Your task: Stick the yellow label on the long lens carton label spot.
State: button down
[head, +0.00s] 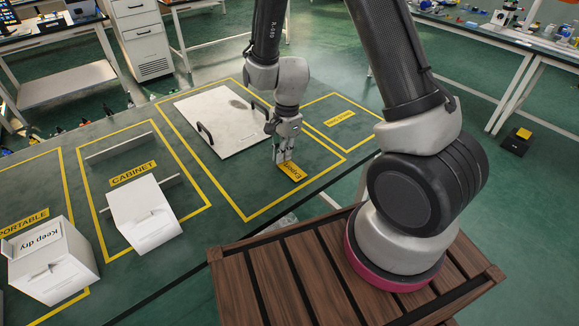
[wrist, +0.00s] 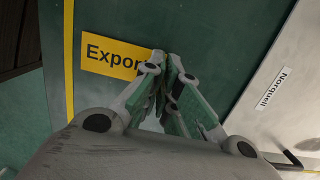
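The yellow label (head: 293,171), printed "Export", is at the right front of the bench, close to the green top; it also shows in the wrist view (wrist: 108,57). My gripper (head: 282,159) points down at one end of it. In the wrist view my fingertips (wrist: 167,57) are drawn almost together at the label's right end and hide its last letters. They look shut on that end; any lift off the bench is too small to tell. A white carton (head: 143,214) stands beside the CABINET marking. Another carton (head: 55,270) bears a "Keep dry" label. I cannot tell which is the long lens carton.
A flat white panel (head: 215,125) with two dark handles lies behind my gripper; a "Norquell" tag (wrist: 272,88) shows on it in the wrist view. Yellow lines divide the bench (head: 85,200). A slatted wooden platform (head: 290,285) is in front. The right outlined area is clear.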

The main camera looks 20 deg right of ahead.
jog(key=shift+r, duration=3.9)
